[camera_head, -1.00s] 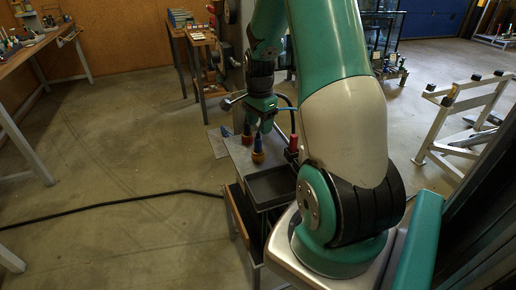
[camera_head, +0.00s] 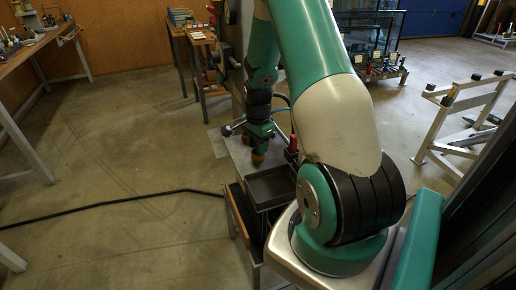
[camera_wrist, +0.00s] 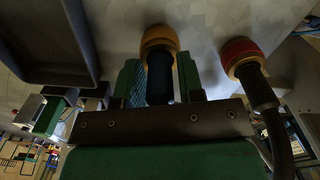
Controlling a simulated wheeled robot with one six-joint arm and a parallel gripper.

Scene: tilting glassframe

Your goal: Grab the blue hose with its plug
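In the wrist view, the hose's dark blue body (camera_wrist: 160,80) stands between the two green fingers of my gripper (camera_wrist: 163,82). Its yellow-orange plug end (camera_wrist: 158,40) sits against the grey surface beyond the fingertips. The fingers lie close on both sides of the body, but I cannot tell whether they press on it. In the head view, my gripper (camera_head: 259,138) is low over the small grey table, with the orange plug end (camera_head: 257,158) just below it. A thin blue line (camera_head: 281,109) shows beside my wrist.
A second plug with a red and yellow collar (camera_wrist: 243,56) and dark hose stands right of my gripper in the wrist view. A dark tray (camera_head: 270,186) lies in front on the small table (camera_head: 236,153). A red-topped part (camera_head: 292,144) stands close to my arm.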

